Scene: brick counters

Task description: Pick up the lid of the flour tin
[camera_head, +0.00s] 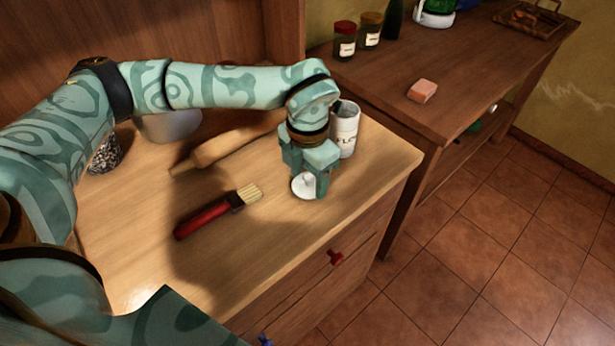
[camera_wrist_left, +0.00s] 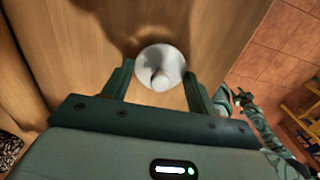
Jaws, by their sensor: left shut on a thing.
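The flour tin (camera_head: 347,122) is a white cylinder with a partly hidden label, standing on the wooden counter behind my left gripper. Its lid (camera_head: 301,187) is a round white disc, apart from the tin and partly hidden by the gripper. In the left wrist view the lid (camera_wrist_left: 173,61) shows with a pale knob in its middle, between the two fingers. My left gripper (camera_head: 310,188) points down and is shut on the lid. I cannot tell whether the lid touches the counter. At the right of the wrist view, a teal part looks like my right gripper (camera_wrist_left: 242,98), too small to judge.
A red-handled brush (camera_head: 208,216) lies left of the lid, and a rolling pin (camera_head: 215,150) lies behind it. A speckled jar (camera_head: 105,156) and a pale bowl (camera_head: 168,126) stand further left. The counter's front right is clear. Another counter (camera_head: 395,85) holds jars and a sponge.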

